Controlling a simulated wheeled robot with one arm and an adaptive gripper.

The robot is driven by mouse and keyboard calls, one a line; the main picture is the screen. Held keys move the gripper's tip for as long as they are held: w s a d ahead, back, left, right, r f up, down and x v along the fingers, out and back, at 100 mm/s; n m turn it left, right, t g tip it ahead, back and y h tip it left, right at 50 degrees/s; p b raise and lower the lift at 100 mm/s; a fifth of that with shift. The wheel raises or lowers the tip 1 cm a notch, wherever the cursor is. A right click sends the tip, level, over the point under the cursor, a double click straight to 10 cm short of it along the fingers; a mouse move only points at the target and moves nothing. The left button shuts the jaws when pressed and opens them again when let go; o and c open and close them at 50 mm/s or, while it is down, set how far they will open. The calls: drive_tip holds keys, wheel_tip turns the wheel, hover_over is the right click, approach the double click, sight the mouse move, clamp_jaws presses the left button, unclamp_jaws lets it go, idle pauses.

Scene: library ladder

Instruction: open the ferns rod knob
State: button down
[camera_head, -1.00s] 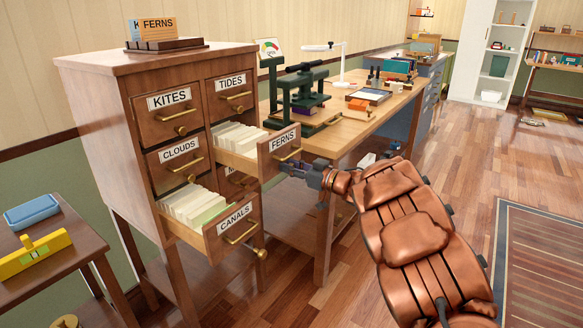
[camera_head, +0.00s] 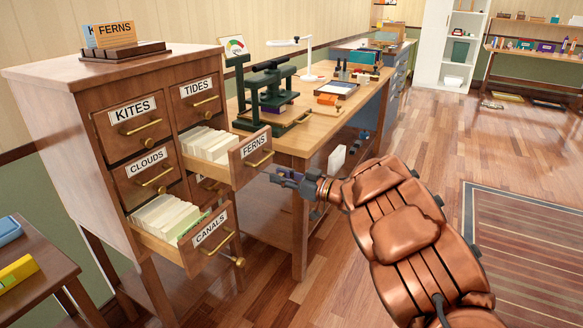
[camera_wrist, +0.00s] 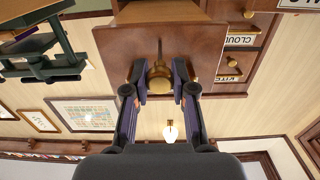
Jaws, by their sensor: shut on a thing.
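The FERNS drawer (camera_head: 238,165) is pulled out of the wooden cabinet, with white cards standing inside. Its front has a label and a brass pull handle (camera_head: 261,159). My gripper (camera_head: 277,179) is at the lower right of this drawer front. In the wrist view, which is upside down, my gripper (camera_wrist: 160,82) has a finger on each side of the brass rod knob (camera_wrist: 160,77), and it is shut on it. The knob stands out from the wooden drawer front (camera_wrist: 125,50). In the head view the knob is hidden at my gripper.
The CANALS drawer (camera_head: 200,250) below is also open, its knob sticking out. The KITES (camera_head: 128,125), TIDES (camera_head: 199,100) and CLOUDS (camera_head: 145,180) drawers are shut. A workbench (camera_head: 320,125) with a green press stands close behind. Wooden floor (camera_head: 400,165) is free to the right.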

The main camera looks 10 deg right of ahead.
drive_tip(key=shift+f, duration=0.1)
drive_tip(key=c, duration=1)
unclamp_jaws()
drive_tip(key=shift+o, duration=0.2)
drive_tip(key=v, duration=1.2)
